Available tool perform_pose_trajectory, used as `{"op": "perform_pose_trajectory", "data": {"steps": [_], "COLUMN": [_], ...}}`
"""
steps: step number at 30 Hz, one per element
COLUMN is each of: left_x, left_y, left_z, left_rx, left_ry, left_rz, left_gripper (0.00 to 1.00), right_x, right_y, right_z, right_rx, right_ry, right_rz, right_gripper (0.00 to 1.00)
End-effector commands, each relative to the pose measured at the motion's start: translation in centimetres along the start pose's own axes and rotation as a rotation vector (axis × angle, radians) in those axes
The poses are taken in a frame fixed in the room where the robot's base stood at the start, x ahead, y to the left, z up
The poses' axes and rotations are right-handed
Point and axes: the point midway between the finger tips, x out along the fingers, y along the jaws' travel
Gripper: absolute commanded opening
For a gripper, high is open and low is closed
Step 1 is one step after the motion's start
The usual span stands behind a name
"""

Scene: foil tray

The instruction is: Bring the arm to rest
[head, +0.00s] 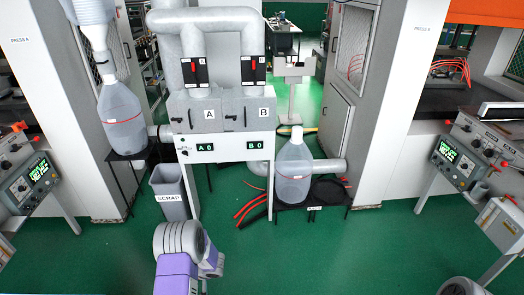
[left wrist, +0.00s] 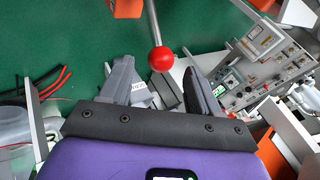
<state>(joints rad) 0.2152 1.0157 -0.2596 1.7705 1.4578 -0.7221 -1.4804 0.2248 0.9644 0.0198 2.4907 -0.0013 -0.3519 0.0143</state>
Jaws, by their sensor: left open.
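My left gripper (left wrist: 156,66) is open in the left wrist view, with its two dark grey fingers spread apart. A red ball knob (left wrist: 161,58) on a metal lever (left wrist: 152,22) shows between the fingertips, with nothing seen gripped. I cannot tell how far the knob is from the fingers. In the head view a purple and white part of my arm (head: 178,272) stands at the bottom centre, over the green floor. The fingers cannot be made out there. My right gripper is not in view.
The grey scrap bin (head: 169,190) stands beside the A/B machine (head: 222,147). Plastic jugs stand left (head: 121,118) and right (head: 293,170) of it. Control panels stand at the left (head: 30,180) and right (head: 457,163). Green floor (head: 300,250) is clear in front.

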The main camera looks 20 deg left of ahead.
Motion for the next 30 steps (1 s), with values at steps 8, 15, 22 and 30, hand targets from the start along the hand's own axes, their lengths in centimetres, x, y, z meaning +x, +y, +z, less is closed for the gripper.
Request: {"op": "perform_pose_trajectory", "data": {"steps": [8,15,22,30], "left_x": [-1.3,-6.8,-14.8,-18.5], "left_y": [3.5,11.4,16.0,18.0], "left_z": [2.1,9.3,19.1,27.3], "left_rx": [0.014,0.041,0.097,0.161], "left_ry": [0.045,0.025,-0.161,-0.356], "left_rz": [0.127,0.484,0.812,0.981], "left_gripper": [0.62,0.62,0.62,0.62], "right_x": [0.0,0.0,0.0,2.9], "right_y": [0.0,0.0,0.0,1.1], "right_z": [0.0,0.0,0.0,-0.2], "right_rx": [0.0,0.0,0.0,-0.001], "right_ry": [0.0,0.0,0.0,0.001], "right_rz": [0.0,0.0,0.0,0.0], "right_gripper": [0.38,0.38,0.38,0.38]}}
